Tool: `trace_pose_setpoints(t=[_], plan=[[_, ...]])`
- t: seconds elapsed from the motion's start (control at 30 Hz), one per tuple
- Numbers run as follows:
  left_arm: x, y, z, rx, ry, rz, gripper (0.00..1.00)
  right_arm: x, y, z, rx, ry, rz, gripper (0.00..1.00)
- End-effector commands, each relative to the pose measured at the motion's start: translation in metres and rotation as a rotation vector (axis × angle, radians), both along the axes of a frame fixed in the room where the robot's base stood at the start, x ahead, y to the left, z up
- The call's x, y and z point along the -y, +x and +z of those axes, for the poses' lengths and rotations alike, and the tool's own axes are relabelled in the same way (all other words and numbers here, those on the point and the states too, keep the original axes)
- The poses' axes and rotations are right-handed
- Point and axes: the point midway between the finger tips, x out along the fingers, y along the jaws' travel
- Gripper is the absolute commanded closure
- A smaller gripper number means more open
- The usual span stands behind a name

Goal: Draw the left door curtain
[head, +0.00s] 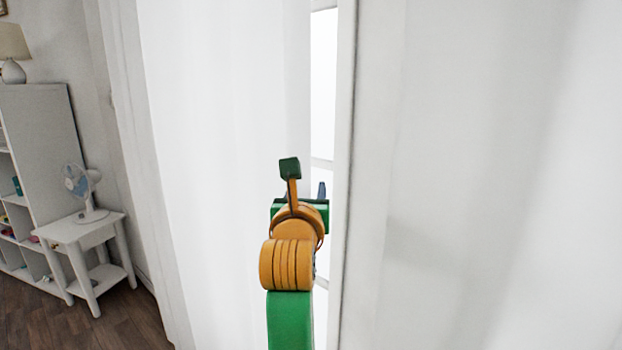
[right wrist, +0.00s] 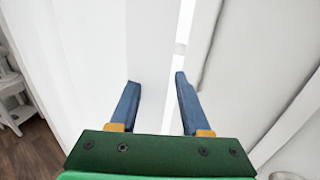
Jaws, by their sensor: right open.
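The left door curtain (head: 225,120) is a white, softly folded cloth hanging on the left side of the head view. Its right edge borders a narrow bright strip of door glass (head: 323,80). My right gripper (head: 314,190) is in front of this edge, mostly hidden behind its own wrist. In the right wrist view, its two blue fingers (right wrist: 157,82) are apart. The curtain (right wrist: 95,60) spreads behind and left of the left finger, and its edge shows between the fingers. I cannot tell whether they touch the cloth. My left gripper is not in view.
A white upright frame edge (head: 345,150) and a broad white surface (head: 500,170), perhaps another curtain, fill the right. At left are a small white table (head: 90,235) with a fan (head: 82,188), a white shelf unit (head: 40,130) and a lamp (head: 13,45). Some wooden floor (head: 125,320) is clear.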

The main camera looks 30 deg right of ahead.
Motion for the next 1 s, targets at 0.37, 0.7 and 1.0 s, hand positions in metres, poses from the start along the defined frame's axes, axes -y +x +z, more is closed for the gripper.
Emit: trace_pose_setpoints(t=[0.37, 0.7, 1.0], plan=[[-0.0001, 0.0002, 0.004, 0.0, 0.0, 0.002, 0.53, 0.0068, 0.0086, -0.0011, -0.001, 0.001, 0.0, 0.64], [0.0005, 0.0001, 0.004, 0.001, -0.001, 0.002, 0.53, 0.0065, 0.0085, -0.0011, -0.001, 0.001, 0.0, 1.0], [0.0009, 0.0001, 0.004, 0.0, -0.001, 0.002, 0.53, 0.0066, 0.0085, -0.0011, -0.001, 0.001, 0.0, 1.0]])
